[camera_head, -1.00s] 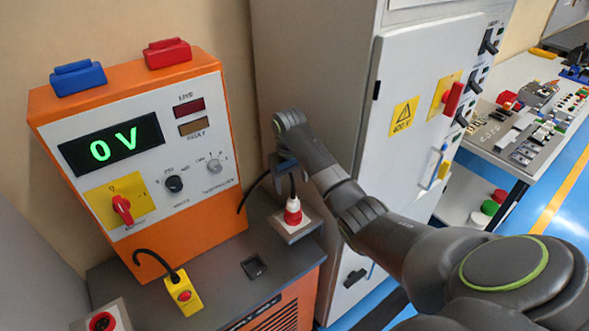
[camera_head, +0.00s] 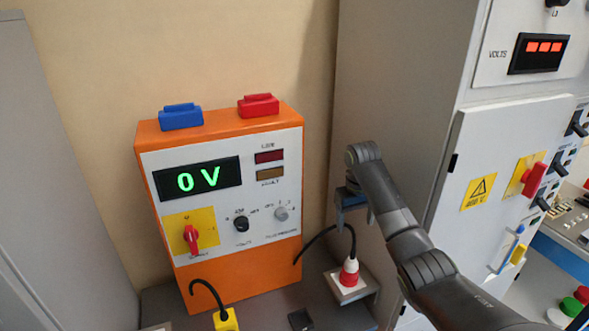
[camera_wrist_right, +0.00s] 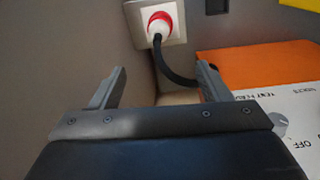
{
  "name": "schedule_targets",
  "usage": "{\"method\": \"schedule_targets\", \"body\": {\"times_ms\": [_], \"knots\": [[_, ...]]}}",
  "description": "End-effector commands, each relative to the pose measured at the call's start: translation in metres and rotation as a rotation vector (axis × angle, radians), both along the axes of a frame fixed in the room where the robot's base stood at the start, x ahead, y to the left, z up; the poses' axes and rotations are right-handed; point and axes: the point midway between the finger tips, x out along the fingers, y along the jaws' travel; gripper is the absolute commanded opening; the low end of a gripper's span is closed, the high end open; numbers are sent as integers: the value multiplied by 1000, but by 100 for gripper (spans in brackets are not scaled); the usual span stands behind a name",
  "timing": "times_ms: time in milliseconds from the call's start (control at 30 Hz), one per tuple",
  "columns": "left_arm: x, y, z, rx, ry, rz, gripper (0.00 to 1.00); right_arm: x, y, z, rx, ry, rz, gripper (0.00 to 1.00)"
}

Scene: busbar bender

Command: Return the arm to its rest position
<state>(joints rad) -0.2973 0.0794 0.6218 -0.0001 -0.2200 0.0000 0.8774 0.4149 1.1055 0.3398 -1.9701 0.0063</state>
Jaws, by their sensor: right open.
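My right arm (camera_head: 400,230) reaches in from the lower right in the head view. Its gripper (camera_head: 352,198) is above a red and white plug (camera_head: 349,271) that sits in a white socket plate (camera_head: 345,292). In the right wrist view the gripper (camera_wrist_right: 160,88) is open, with nothing between its two fingers. The plug (camera_wrist_right: 160,25) and its black cable (camera_wrist_right: 170,70) show beyond the fingertips, apart from them. My left gripper is not in view.
An orange tester (camera_head: 230,190) reading 0 V stands left of the gripper, with a red knob (camera_head: 191,240) and blue and red blocks on top. A grey cabinet (camera_head: 400,90) with a yellow 400 V label (camera_head: 479,191) stands close on the right. A yellow switch box (camera_head: 226,320) is in front.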

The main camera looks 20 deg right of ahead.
Motion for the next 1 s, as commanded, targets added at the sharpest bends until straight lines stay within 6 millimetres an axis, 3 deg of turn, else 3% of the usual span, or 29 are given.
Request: {"method": "schedule_targets", "body": {"times_ms": [167,367,500,700,833,1000], "knots": [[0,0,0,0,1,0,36,-8,1,-15,-6,-2,6,70],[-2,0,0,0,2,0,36,-51,7,-77,-33,-29,34,70],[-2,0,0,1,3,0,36,-96,13,-120,-48,-62,52,70],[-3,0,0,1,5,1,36,-169,23,-162,-56,-113,61,70],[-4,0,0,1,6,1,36,-220,29,-177,-58,-148,56,70],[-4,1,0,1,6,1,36,-287,37,-180,-63,-198,35,70]]}}
